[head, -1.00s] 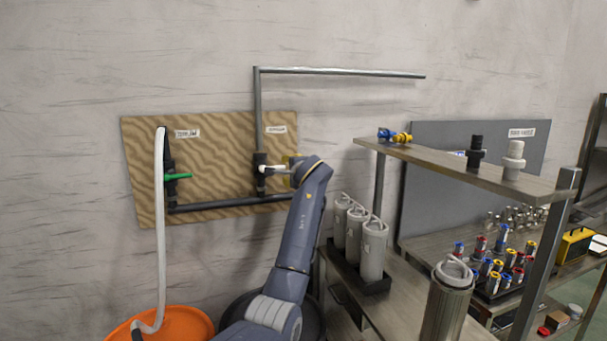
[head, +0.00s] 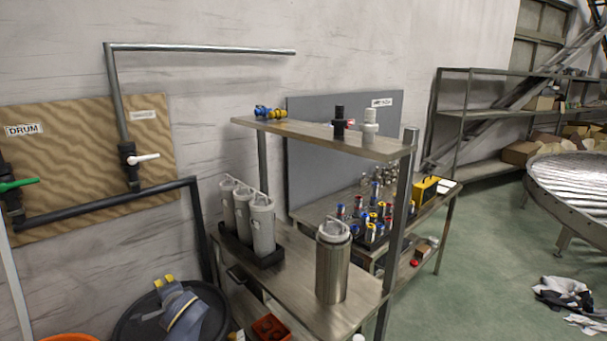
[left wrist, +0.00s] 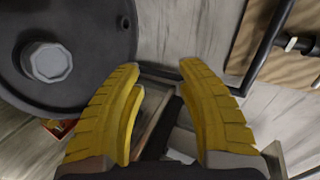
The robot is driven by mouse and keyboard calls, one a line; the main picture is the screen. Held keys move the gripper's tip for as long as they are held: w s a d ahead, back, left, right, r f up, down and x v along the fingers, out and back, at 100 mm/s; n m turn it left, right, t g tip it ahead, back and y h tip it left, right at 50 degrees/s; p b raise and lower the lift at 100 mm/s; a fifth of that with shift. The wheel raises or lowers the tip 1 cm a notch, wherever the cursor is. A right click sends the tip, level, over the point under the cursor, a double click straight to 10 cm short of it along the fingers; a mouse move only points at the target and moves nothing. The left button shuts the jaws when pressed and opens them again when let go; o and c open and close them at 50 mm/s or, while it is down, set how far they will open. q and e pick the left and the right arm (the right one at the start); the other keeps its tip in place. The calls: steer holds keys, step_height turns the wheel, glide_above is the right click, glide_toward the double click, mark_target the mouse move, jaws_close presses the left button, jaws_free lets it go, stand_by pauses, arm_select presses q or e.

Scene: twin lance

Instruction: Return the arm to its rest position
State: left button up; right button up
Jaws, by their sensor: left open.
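My left gripper (head: 164,282) has yellow fingers and is low over the dark drum (head: 128,322) at the bottom left of the head view. In the left wrist view the same gripper (left wrist: 160,68) is open, its two yellow fingers spread wide with nothing between them. The drum top with its grey cap (left wrist: 47,61) is to the left of the fingers there. The white-handled valve (head: 145,158) on the wooden board (head: 80,130) stands apart from the gripper, its handle pointing right. My right gripper is not in view.
A green-handled valve (head: 15,185) is at the left edge. An orange tub (head: 68,338) shows at the bottom.

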arm_select(q)
steer(key=s+d+f+g+h, duration=0.1)
steer(key=s+d+f, duration=0.1)
steer(key=s+f, duration=0.7)
steer(key=s+d+f+g+h, duration=0.15)
steer(key=s+f, duration=0.25)
steer(key=s, duration=0.8)
steer(key=s+d+f+n+h, duration=0.1)
steer(key=s+d, duration=0.1)
steer(key=s, duration=0.7)
steer(key=s+d+f+n, duration=0.1)
steer(key=s+d, duration=0.1)
steer(key=s, duration=0.8)
steer(key=s+d+f+g+h, duration=0.1)
steer(key=d+f+g+h, duration=0.15)
steer(key=f, duration=1.35)
steer(key=s+d+f+g+h, duration=0.1)
steer(key=d+f, duration=0.2)
steer(key=f, duration=1.2)
steer(key=s+f+n+g+h, duration=0.1)
steer(key=s+f+n+g, duration=0.1)
steer(key=s+f, duration=1.9)
steer(key=shift+s+n+g, duration=0.4)
steer(key=shift+s+n, duration=0.1)
steer(key=shift+s, duration=0.15)
steer(key=shift+d, duration=0.15)
